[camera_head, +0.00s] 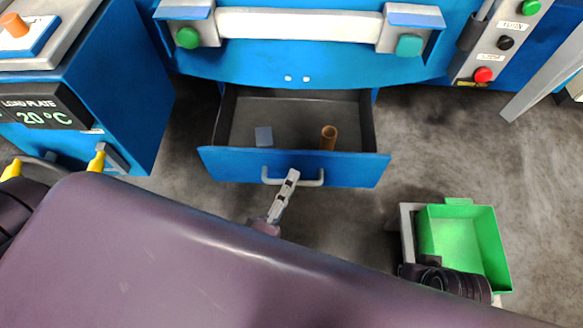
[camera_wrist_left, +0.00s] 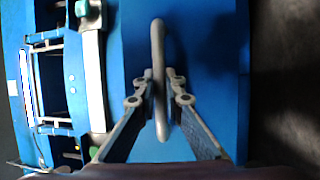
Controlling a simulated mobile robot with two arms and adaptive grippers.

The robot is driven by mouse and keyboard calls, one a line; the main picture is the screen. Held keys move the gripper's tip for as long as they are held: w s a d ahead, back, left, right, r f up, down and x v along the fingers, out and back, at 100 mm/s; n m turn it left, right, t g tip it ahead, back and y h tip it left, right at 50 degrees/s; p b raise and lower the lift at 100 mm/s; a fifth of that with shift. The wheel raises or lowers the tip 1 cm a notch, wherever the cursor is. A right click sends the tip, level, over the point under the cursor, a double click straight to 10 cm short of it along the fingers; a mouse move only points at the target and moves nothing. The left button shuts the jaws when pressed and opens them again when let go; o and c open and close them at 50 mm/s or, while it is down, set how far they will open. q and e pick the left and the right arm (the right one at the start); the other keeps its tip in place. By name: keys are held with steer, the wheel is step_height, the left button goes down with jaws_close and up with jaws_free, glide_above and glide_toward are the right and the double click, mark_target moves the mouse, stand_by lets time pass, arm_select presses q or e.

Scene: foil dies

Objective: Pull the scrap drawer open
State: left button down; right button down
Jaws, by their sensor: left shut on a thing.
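The scrap drawer (camera_head: 225,168) is blue with a grey inside and sticks out open from under the blue machine. Its pale bar handle (camera_head: 312,183) runs along the front. My left gripper (camera_head: 291,178) is shut on the handle near its middle. In the left wrist view the handle (camera_wrist_left: 158,35) passes between the two fingers of my left gripper (camera_wrist_left: 160,82). Inside the drawer lie a blue-grey block (camera_head: 263,137) at the left and a brown hollow cylinder (camera_head: 329,137) at the right. My right gripper cannot be made out.
A green bin (camera_head: 455,240) stands at the lower right, beside a dark ribbed part of mine. A blue cabinet (camera_head: 125,100) with a 20 °C display stands at the left. A control panel (camera_head: 500,40) with buttons is at the upper right. Grey floor is bare between drawer and bin.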

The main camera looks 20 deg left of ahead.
arm_select(q)
steer(key=shift+s, duration=0.15)
steer(key=c, duration=2)
jaws_free()
steer(key=v, duration=1.2)
